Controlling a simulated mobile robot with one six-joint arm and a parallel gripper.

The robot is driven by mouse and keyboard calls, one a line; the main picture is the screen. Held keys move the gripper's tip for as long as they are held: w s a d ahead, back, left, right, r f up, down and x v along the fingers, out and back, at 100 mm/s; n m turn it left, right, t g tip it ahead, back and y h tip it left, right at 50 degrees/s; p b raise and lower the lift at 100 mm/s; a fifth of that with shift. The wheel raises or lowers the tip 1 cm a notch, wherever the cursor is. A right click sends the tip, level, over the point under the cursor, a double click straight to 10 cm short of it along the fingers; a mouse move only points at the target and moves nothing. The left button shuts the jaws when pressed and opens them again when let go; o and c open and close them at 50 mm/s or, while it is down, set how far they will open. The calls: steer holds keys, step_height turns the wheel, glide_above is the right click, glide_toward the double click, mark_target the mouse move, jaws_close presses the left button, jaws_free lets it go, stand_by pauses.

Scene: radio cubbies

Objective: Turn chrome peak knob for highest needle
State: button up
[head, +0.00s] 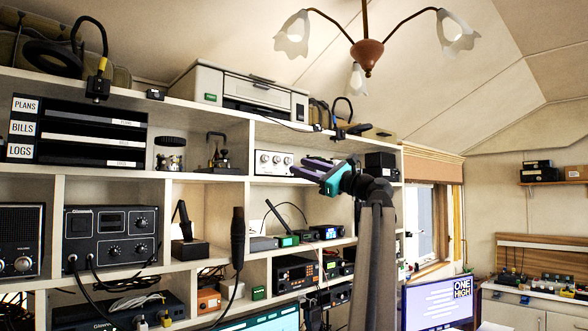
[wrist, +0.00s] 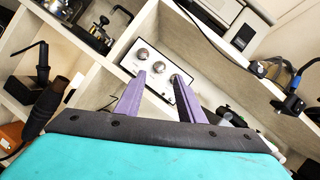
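A white box with several chrome knobs (head: 274,161) stands in an upper cubby in the head view. The wrist view shows its white front panel (wrist: 159,84) tilted, with a chrome knob at the upper left (wrist: 142,54), a middle knob (wrist: 158,66) and one at the right, partly behind a finger. Labels are too small to read, so I cannot tell which is the peak knob. My gripper (head: 299,165), also in the wrist view (wrist: 160,76), has two purple fingers apart with nothing between them. They point at the panel; contact cannot be told. No needle on this box is readable.
A radio with a small meter (head: 112,223) sits in a lower left cubby. A printer (head: 240,91) stands on the shelf above the box. Cubby dividers (head: 247,190) and a black handheld microphone (head: 238,238) are near. The open room lies to the right.

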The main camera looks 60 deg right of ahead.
steer(key=b+v, duration=0.1)
steer(key=v, duration=0.5)
steer(key=shift+n, duration=0.3)
